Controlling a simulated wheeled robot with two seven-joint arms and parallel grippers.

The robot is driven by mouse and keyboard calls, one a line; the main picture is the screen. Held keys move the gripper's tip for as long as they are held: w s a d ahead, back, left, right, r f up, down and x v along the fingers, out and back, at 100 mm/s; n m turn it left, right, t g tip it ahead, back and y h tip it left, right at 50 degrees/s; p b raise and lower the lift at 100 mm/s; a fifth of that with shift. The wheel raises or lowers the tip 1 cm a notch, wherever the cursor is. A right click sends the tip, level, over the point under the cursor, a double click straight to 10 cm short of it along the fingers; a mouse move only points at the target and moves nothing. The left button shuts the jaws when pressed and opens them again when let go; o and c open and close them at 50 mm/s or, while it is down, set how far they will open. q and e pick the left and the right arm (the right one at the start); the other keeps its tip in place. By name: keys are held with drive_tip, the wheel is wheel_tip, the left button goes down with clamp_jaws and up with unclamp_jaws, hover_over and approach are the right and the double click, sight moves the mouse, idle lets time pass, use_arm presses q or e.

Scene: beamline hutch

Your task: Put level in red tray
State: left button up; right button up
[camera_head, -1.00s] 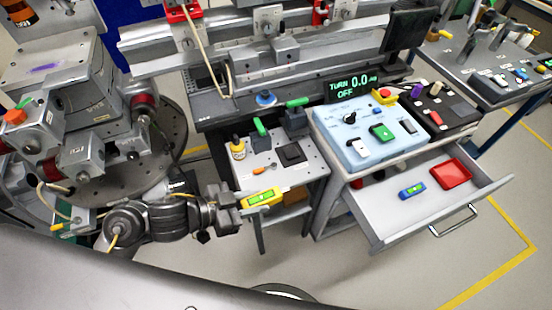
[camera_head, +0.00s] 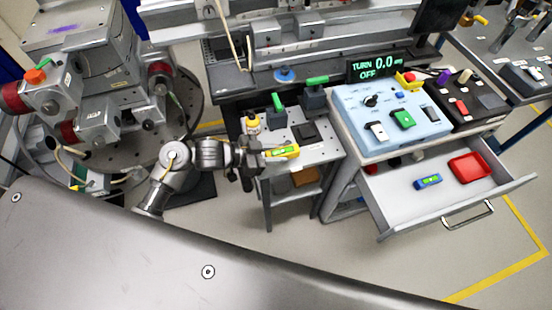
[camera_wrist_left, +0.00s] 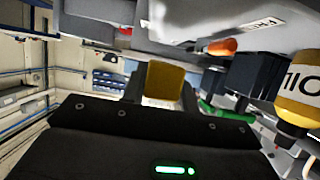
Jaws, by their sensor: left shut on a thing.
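My left gripper (camera_head: 256,158) is shut on a yellow level (camera_head: 282,152) with a green vial window. The level points to the right and overlaps the front part of the small grey table in the head view; I cannot tell its height above it. In the left wrist view the level's yellow end (camera_wrist_left: 165,80) shows beyond the gripper body. The red tray (camera_head: 470,167) sits at the right of the open drawer, well to the right of the gripper. A blue level (camera_head: 428,181) lies in the drawer, left of the tray. My right gripper is not in view.
The open drawer (camera_head: 397,208) has bare floor around the tray. A blue control box (camera_head: 388,122) stands above it.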

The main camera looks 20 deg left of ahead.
use_arm(q)
drive_tip(key=shift+w+f, duration=0.3)
drive_tip(key=shift+f, duration=0.1)
drive_tip(key=shift+w+f, duration=0.15)
drive_tip(key=shift+f, duration=1.55)
drive_tip(key=shift+f, duration=0.15)
drive_tip(key=o, duration=0.8)
